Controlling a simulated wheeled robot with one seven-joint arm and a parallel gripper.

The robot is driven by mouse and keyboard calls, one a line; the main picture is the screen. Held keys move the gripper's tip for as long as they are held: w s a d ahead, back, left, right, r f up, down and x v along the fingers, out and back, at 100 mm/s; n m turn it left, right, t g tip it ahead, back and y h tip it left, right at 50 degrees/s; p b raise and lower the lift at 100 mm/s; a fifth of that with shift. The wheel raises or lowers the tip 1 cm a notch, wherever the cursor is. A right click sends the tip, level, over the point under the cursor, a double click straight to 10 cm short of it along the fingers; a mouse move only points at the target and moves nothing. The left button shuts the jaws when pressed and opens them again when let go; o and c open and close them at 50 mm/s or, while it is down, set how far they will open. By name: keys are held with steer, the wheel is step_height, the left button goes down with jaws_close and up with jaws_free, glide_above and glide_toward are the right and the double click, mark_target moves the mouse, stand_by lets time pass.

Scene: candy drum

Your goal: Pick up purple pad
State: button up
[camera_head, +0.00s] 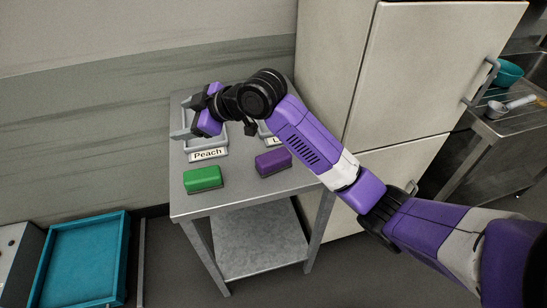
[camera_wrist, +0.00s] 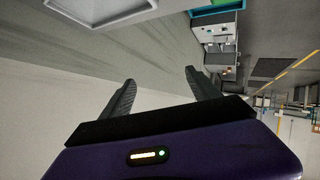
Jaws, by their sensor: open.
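The purple pad (camera_head: 273,162) is a small block lying on the grey metal table (camera_head: 240,192), in front of a partly hidden label that starts with "L". My gripper (camera_head: 182,118) is over the far left part of the table, above the tray labelled "Peach", left of and behind the purple pad and apart from it. In the wrist view my gripper (camera_wrist: 158,88) has its two fingers spread with nothing between them. The purple pad does not show in the wrist view.
A green pad (camera_head: 203,179) lies left of the purple pad. The "Peach" tray (camera_head: 209,152) and another tray, mostly hidden by my arm, stand behind. A tall beige cabinet (camera_head: 400,70) is close on the right. A blue bin (camera_head: 82,262) is at lower left.

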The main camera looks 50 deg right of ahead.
steer(key=s+d+f+n+g+h, duration=0.2)
steer(key=s+d+f+n+g, duration=0.1)
steer(key=s+d+f+g, duration=0.3)
steer(key=n+g+h, duration=0.2)
steer(key=g, duration=0.3)
glide_above(276, 154)
steer(key=shift+w+a+f+p, duration=0.1)
steer(key=shift+w+f+p, duration=0.1)
steer(key=shift+f+p, duration=0.35)
steer(key=shift+s+f, duration=0.25)
steer(key=shift+f, duration=0.05)
step_height(276, 154, down, 7)
steer(key=shift+f+p, duration=0.15)
steer(key=shift+p, duration=0.5)
steer(key=shift+c, duration=0.4)
steer(key=c, duration=1.4)
step_height(276, 154, up, 20)
steer(key=shift+b, duration=0.45)
